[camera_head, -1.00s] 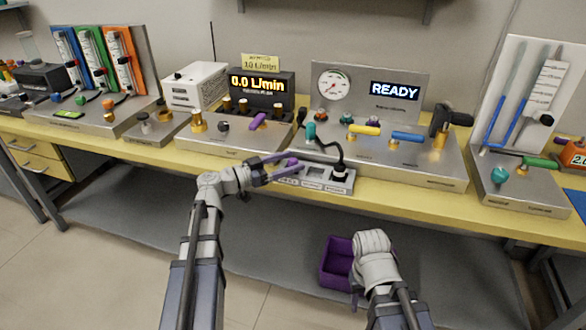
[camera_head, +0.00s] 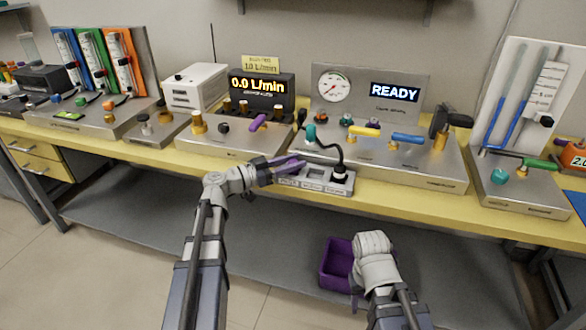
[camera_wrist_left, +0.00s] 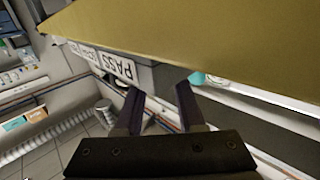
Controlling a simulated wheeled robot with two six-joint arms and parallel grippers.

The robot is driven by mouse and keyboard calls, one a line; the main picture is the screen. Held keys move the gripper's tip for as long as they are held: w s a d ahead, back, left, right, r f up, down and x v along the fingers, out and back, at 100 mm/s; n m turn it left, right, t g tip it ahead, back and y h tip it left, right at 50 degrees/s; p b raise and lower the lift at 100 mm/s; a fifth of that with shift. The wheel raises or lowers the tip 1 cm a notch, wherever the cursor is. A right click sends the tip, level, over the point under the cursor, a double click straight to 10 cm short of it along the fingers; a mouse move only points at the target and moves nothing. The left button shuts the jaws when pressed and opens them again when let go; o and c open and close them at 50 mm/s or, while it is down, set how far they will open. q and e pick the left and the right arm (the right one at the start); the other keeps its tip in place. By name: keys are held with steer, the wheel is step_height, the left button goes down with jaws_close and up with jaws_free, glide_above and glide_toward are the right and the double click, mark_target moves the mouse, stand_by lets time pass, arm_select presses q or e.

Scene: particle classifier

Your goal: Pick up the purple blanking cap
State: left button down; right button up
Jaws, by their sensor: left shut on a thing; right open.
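My left gripper (camera_head: 284,165) is at the left end of the labelled grey tray (camera_head: 328,181) near the bench's front edge. Its purple fingers have closed on a small purple piece, apparently the purple blanking cap, which I cannot tell apart from the fingers now. In the left wrist view the two fingers (camera_wrist_left: 160,103) stand apart beside the tray's "PASS" label (camera_wrist_left: 124,69), and the cap does not show clearly. My right gripper (camera_head: 357,297) is open and low in front of the bench, beside a purple bin (camera_head: 327,272); its fingers are mostly hidden.
A black plug with a cable (camera_head: 340,171) stands in the tray's right end. Behind are the READY panel (camera_head: 395,91), a purple lever (camera_head: 258,122) and blue (camera_head: 407,137) and yellow (camera_head: 364,130) handles. The yellow bench edge (camera_head: 400,191) runs just in front.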

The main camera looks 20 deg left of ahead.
mark_target(293, 161)
arm_select(q)
steer(key=shift+r, duration=0.1)
stand_by(0.3)
step_height(293, 161, up, 10)
steer(key=p, duration=1)
